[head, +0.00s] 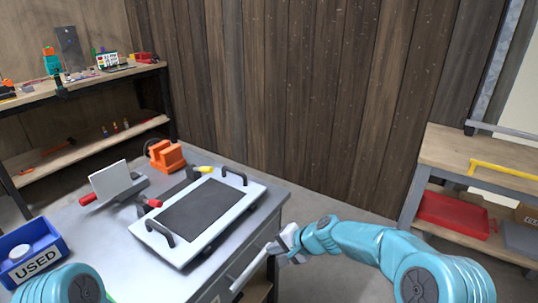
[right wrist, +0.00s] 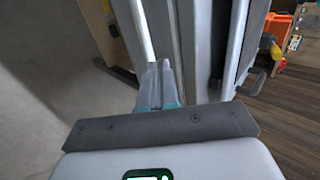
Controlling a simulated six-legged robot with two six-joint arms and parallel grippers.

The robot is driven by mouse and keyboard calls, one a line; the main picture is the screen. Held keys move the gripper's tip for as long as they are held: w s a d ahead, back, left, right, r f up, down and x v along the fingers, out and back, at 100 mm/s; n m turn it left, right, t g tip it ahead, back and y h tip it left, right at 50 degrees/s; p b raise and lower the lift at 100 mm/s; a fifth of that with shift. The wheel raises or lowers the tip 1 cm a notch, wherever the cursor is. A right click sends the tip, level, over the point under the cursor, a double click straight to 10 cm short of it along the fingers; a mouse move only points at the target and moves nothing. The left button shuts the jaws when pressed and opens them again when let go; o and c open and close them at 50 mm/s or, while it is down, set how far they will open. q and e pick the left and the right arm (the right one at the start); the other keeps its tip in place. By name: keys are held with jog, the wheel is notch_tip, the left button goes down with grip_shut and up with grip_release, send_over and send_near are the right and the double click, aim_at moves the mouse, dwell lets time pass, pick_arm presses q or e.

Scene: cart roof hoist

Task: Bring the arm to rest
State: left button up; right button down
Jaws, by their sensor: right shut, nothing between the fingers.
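My right arm reaches in from the right in the head view, and its gripper (head: 277,246) is beside the front right side of the grey cart (head: 110,225). In the right wrist view the fingers (right wrist: 160,68) are shut with nothing between them. A pale bar (head: 250,268) on the cart's side lies close to the fingertips; it also shows in the right wrist view (right wrist: 140,30). I cannot tell whether they touch. Of my left arm only a teal link shows at the lower left; its gripper is out of view.
On the cart are a white-framed panel with black handles (head: 165,240), an orange device (head: 165,155), a blue "USED" bin (head: 35,255) and red- and yellow-handled tools. A wooden bench (head: 475,150) with a red tray (head: 452,215) stands right. Floor shows between cart and bench.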

jog(key=s+d+f+n+g+h+p, duration=0.1)
jog(key=s+d+f+g+h+p, duration=0.1)
jog(key=s+d+f, duration=0.5)
jog(key=s+d+f+n+g+h+p, duration=0.1)
jog(key=s+f+h+p, duration=0.15)
jog(key=s+f, duration=0.55)
pick_arm(q)
notch_tip(320, 180, up, 8)
jog(key=p, duration=0.3)
jog(key=shift+r, duration=0.15)
jog(key=c, duration=0.8)
jog(key=shift+a, duration=0.2)
jog(key=shift+c, duration=0.2)
pick_arm(e)
jog(key=s+d+r+n+g, duration=0.1)
jog(key=s+r+n, duration=0.1)
jog(key=s, duration=1.8)
jog(key=shift+s+d+r+n+g+y, duration=0.15)
jog(key=shift+s+d+n+g+y, duration=0.05)
jog(key=shift+n+g+y, duration=0.25)
